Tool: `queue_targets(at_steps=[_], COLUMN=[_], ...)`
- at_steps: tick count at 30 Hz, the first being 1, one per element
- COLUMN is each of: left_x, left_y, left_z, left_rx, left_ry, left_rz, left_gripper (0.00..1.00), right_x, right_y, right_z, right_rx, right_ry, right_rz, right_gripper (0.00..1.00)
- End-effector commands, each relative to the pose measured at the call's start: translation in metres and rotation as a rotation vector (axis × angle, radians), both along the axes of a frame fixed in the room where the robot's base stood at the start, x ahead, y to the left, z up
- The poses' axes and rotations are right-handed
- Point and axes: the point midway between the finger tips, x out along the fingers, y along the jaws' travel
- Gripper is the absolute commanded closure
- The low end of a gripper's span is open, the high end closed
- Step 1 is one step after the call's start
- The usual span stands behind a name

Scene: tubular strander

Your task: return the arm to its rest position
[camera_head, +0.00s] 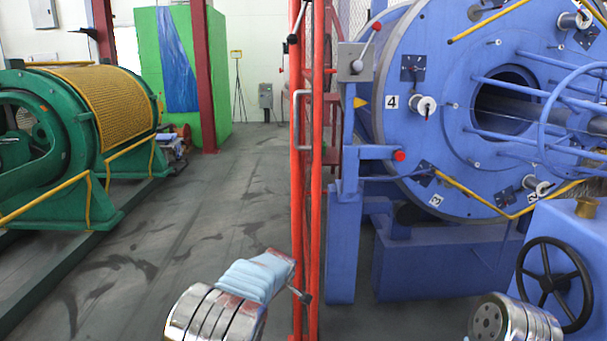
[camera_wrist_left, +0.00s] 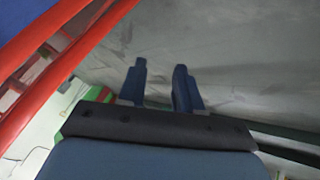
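My left arm (camera_head: 230,300) comes up from the bottom of the head view, metallic with a light blue cover, and ends close to the red upright frame (camera_head: 316,200). Its fingers cannot be made out there. In the left wrist view my left gripper (camera_wrist_left: 160,78) shows two dark blue fingers with a gap between them and nothing in the gap. Bare grey floor lies beyond the fingertips. Of my right arm, only a metallic joint (camera_head: 515,320) shows at the lower right of the head view. My right gripper is out of view.
Red rails (camera_wrist_left: 60,70) also run close on the left of the wrist view. The blue strander (camera_head: 440,150) and a black handwheel (camera_head: 553,283) fill the right. A green machine with a yellow mesh drum (camera_head: 100,98) stands left. The floor aisle (camera_head: 200,215) between is clear.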

Motion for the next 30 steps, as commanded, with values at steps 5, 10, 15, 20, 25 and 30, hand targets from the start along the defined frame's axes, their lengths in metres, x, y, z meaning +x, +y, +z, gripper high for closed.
queue_targets(at_steps=[5,10,15,20,25,30], left_x=[-0.060,-0.151,-0.266,-0.353,-0.397,-0.404], left_y=[0.048,0.070,0.068,0.052,0.041,0.039], left_z=[-0.120,-0.210,-0.263,-0.270,-0.262,-0.260], left_rx=[0.011,-0.021,-0.090,-0.150,-0.177,-0.179], left_ry=[0.192,0.345,0.446,0.471,0.463,0.460], left_rz=[-0.126,-0.287,-0.479,-0.640,-0.736,-0.754], left_gripper=[0.66,0.66,0.66,0.66,0.66,0.66], right_x=[0.000,0.000,0.000,0.000,0.000,0.000], right_y=[0.000,0.000,0.000,0.000,0.000,0.000], right_z=[0.000,0.000,0.000,0.000,0.000,0.000], right_rx=[0.000,0.000,0.000,0.000,0.000,0.000], right_ry=[0.000,0.000,0.000,0.000,0.000,0.000], right_rz=[0.000,0.000,0.000,0.000,0.000,0.000], right_gripper=[0.35,0.35,0.35,0.35,0.35,0.35])
